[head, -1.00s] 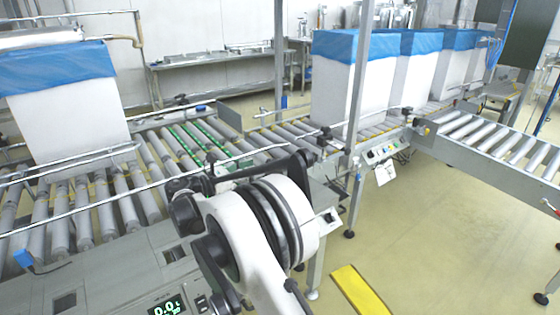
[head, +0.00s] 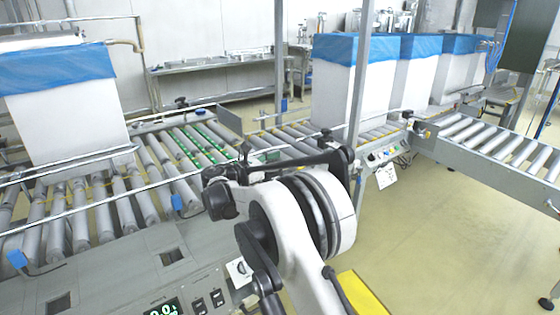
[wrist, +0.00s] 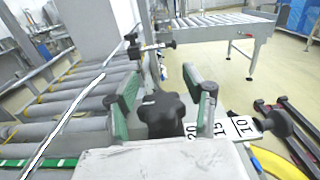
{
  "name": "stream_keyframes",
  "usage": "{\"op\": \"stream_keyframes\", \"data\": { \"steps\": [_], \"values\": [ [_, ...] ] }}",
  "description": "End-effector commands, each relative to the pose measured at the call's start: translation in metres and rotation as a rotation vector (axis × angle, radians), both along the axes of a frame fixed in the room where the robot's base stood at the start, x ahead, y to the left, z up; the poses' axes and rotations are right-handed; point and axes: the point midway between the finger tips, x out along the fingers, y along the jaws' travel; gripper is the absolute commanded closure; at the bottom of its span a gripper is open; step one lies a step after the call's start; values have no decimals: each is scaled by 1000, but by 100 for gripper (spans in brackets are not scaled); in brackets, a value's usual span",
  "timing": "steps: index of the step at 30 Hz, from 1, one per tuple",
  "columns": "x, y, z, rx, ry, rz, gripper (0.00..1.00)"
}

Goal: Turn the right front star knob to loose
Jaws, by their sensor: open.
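A black star knob (wrist: 162,113) stands in the middle of the wrist view, just beyond the pale housing at the bottom. My gripper (wrist: 161,82) is open, with one green-padded finger on each side of this knob. Gaps show between the knob and both fingers; I cannot tell how deep the fingers reach around it. A scale plate (wrist: 238,128) with the numbers 20, 15 and 10 lies just right of the knob. In the head view my arm hides this knob, and the fingers cannot be made out.
A round black knob (wrist: 278,122) sits at the right of the scale plate. A guide rail (wrist: 72,107) runs along the rollers at the left. A white box with a blue liner (head: 65,110) stands on the left conveyor. Open floor (head: 450,230) lies at the right.

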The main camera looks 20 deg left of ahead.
Motion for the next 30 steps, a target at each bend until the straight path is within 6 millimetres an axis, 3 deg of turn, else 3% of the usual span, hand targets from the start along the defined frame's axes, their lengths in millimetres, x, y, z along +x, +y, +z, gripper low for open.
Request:
{"op": "stream_keyframes", "data": {
  "steps": [2, 12, 30],
  "values": [
    [0, 0, 0, 0, 0, 0, 57],
    [0, 0, 0, 0, 0, 0, 100],
    [-2, 2, -1, 1, 2, 21, 100]
  ]
}}
